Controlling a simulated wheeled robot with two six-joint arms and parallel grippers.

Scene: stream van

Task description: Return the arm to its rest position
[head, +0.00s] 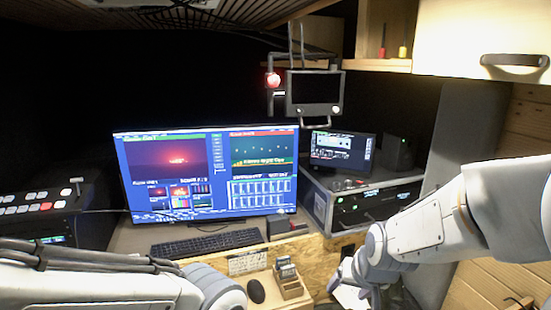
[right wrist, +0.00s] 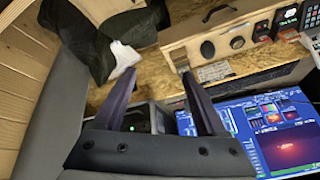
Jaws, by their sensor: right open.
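My right arm (head: 430,225) comes in from the right in the head view and reaches down past the desk's front edge. My left arm (head: 120,285) crosses the lower left of the head view. The left gripper is outside the picture.
The desk holds a large monitor (head: 210,175), a keyboard (head: 207,243), a mouse (head: 256,290) and a wooden organiser (head: 290,287). A rack unit (head: 375,205) stands at right. In the right wrist view a white crumpled item (right wrist: 122,58) lies by a dark bag (right wrist: 75,40).

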